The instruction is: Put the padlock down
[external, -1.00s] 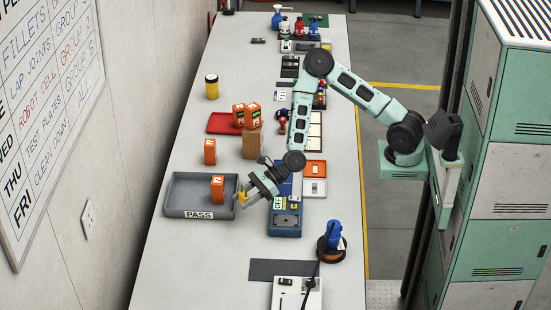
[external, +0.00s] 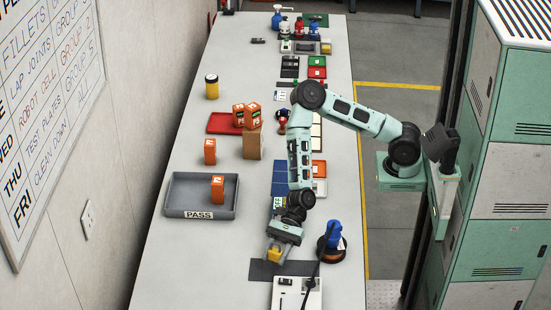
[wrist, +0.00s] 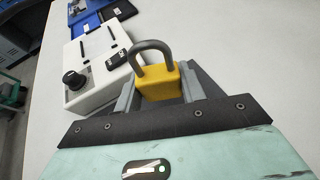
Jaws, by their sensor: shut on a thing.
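The padlock (wrist: 161,82) has a yellow body and a grey shackle. In the wrist view it sits between the two jaws of my gripper (wrist: 157,92), with the shackle pointing away from the palm. In the external view the yellow padlock (external: 274,254) shows at the end of my gripper (external: 277,257), over the dark grey mat (external: 258,271) near the front of the bench. My gripper is shut on it. I cannot tell whether the padlock touches the mat.
A white control box with a black knob (wrist: 75,80) stands close by; it also shows in the external view (external: 297,296). A blue bottle-like tool (external: 334,236) stands on a round base to the right. A grey PASS tray (external: 177,210) holds an orange block. Bench left of the mat is clear.

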